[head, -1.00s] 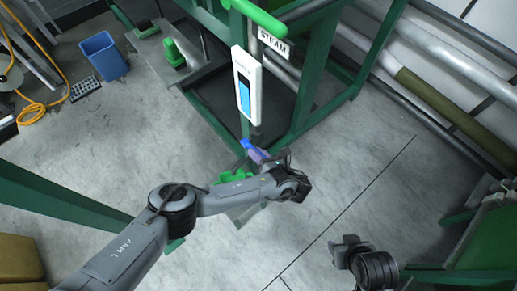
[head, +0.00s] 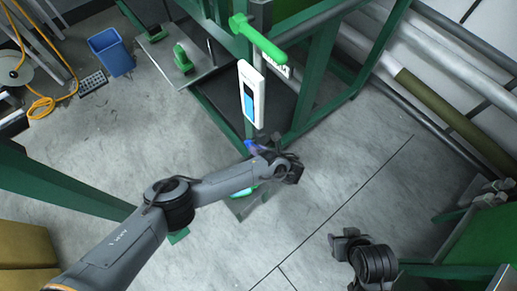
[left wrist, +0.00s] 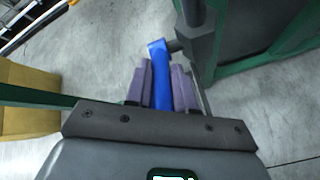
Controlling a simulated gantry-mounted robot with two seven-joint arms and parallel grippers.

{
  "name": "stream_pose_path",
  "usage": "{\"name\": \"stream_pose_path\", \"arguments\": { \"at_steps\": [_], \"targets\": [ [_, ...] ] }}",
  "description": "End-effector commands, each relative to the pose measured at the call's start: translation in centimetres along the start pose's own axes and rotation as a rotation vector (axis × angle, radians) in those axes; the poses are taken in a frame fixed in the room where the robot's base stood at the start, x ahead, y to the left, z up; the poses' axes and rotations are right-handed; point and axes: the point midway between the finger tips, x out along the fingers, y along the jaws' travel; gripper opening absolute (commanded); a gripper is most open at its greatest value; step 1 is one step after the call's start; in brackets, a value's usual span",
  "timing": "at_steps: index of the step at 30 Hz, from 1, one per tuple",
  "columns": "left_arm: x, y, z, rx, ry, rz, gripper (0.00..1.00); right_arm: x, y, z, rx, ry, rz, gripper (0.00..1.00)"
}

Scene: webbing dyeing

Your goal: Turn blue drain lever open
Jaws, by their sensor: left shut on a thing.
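The blue drain lever (head: 250,146) shows as a small blue piece low on the green frame, mostly hidden by my left wrist in the head view. In the left wrist view the blue lever (left wrist: 160,78) lies between the two purple finger pads of my left gripper (left wrist: 160,88), which is shut on it. Its upper end sticks out past the pads, beside a dark grey fitting (left wrist: 190,42). My right wrist (head: 350,250) is at the lower right of the head view, away from the lever; its fingers cannot be made out.
A white panel with a blue window (head: 252,95) and a green handle (head: 258,40) are above the lever. Green frame posts (head: 305,95) stand close behind. A blue bin (head: 112,55) and orange cable (head: 42,105) are at far left. Floor to the right is clear.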

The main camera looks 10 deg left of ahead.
Motion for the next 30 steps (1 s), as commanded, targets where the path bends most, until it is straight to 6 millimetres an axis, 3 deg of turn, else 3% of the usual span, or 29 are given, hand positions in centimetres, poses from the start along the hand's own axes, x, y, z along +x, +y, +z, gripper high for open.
{"name": "stream_pose_path", "arguments": {
  "at_steps": [2,3,7,20,30],
  "targets": [
    [0.1,0.0,0.0,0.001,0.0,0.0,0.0,0.0,0.1,0.0,-0.003,-0.001,0.002,0.46],
    [0.1,0.0,0.0,0.001,0.0,0.0,0.28,0.0,0.1,0.0,-0.004,-0.001,0.003,0.46],
    [0.0,0.0,0.0,0.001,0.0,0.0,0.48,0.0,0.1,0.0,-0.005,-0.001,0.004,0.46],
    [-0.8,0.0,0.0,0.001,0.0,-0.002,0.48,-0.3,0.1,-0.1,-0.002,-0.001,0.002,0.46],
    [-6.2,0.0,0.1,0.001,0.001,-0.003,0.48,-1.8,0.0,-0.6,0.004,0.001,-0.003,0.46]
  ]
}}
